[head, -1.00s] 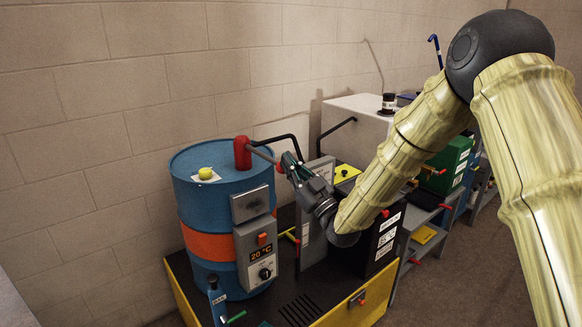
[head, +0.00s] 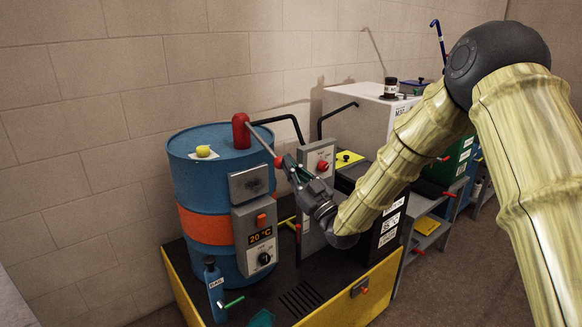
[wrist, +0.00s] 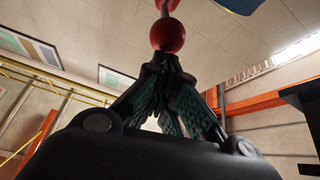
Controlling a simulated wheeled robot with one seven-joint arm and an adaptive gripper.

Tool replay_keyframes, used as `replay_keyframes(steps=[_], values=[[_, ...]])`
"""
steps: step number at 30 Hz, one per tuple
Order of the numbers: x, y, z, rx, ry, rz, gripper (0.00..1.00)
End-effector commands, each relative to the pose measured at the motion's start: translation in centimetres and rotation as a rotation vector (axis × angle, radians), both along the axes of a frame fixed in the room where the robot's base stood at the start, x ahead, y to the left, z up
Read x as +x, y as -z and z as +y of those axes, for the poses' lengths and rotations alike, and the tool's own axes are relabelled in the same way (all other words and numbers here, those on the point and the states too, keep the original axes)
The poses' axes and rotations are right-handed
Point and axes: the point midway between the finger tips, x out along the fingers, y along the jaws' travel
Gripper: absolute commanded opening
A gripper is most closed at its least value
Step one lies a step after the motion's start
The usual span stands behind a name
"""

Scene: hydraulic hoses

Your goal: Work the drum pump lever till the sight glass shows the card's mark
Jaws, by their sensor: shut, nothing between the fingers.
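The blue drum (head: 190,185) with an orange band stands at the left in the head view. A red pump head (head: 240,132) rises from its top, with a grey lever (head: 262,143) sloping down to the right to a red ball knob (head: 278,162). My gripper (head: 287,164) is right by the knob, fingers shut and empty. In the wrist view the red knob (wrist: 167,35) sits just beyond the closed fingertips (wrist: 158,66), seemingly touching them. I cannot make out the sight glass or its level, nor any mark on a card.
A grey control box (head: 255,240) on the drum reads 20 °C. A grey panel with a red knob (head: 319,165) and a black hose stand close behind my gripper.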

Motion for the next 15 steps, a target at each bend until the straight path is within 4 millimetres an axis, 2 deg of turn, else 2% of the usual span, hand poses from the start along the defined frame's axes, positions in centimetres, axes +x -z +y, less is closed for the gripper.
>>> replay_keyframes(steps=[1,2,15], values=[[0.02,0.98,0.34,-0.008,-0.003,0.012,0.0],[0.03,1.03,0.38,-0.008,-0.003,0.012,0.0],[0.09,0.57,0.6,-0.005,-0.005,0.005,0.0]])
